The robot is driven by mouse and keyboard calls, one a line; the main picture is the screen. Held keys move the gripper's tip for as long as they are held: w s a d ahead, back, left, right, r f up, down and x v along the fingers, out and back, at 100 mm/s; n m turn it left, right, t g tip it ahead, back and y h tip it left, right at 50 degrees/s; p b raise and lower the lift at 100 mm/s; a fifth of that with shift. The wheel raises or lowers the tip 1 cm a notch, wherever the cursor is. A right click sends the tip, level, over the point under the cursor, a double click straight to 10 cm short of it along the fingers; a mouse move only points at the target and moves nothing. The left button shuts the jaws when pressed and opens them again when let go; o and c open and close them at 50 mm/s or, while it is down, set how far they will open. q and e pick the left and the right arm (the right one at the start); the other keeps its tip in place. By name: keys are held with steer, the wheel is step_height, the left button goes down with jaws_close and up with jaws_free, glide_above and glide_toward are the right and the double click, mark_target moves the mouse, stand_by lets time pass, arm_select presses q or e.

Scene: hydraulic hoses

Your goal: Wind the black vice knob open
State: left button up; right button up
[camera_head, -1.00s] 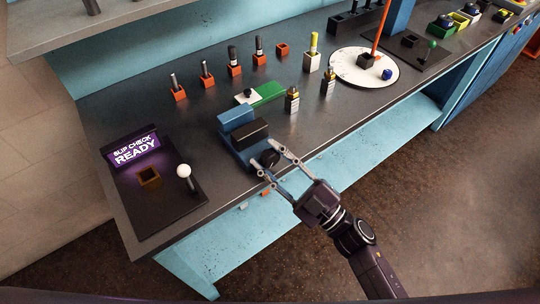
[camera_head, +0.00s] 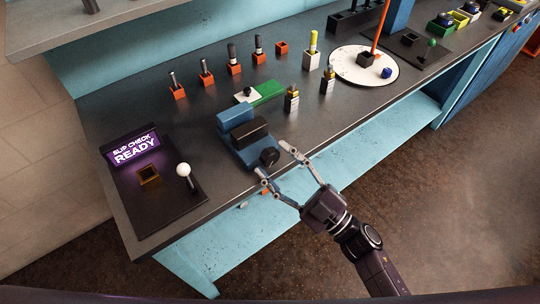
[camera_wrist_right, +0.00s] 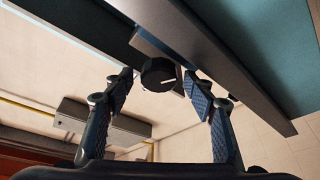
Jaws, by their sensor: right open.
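The blue vice (camera_head: 240,138) with its black jaw block sits near the front edge of the bench. Its black knob (camera_head: 269,157) faces the front edge. My right gripper (camera_head: 272,163) is open in front of the knob, its fingers apart on either side. In the right wrist view the knob (camera_wrist_right: 158,74) shows a white mark on its face and lies between the two fingertips (camera_wrist_right: 163,88), with visible gaps on both sides. Whether the fingertips reach alongside the knob is hard to tell. My left gripper is not in view.
A slip check panel (camera_head: 134,150) with a white-knobbed lever (camera_head: 184,170) stands left of the vice. A green and white block (camera_head: 260,93) and metal-topped fittings (camera_head: 291,99) stand behind it. A white dial (camera_head: 345,72) is farther right. Bare bench lies right of the vice.

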steer(key=v, duration=0.6)
steer(key=shift+s+r, duration=0.1)
steer(key=shift+r, duration=0.05)
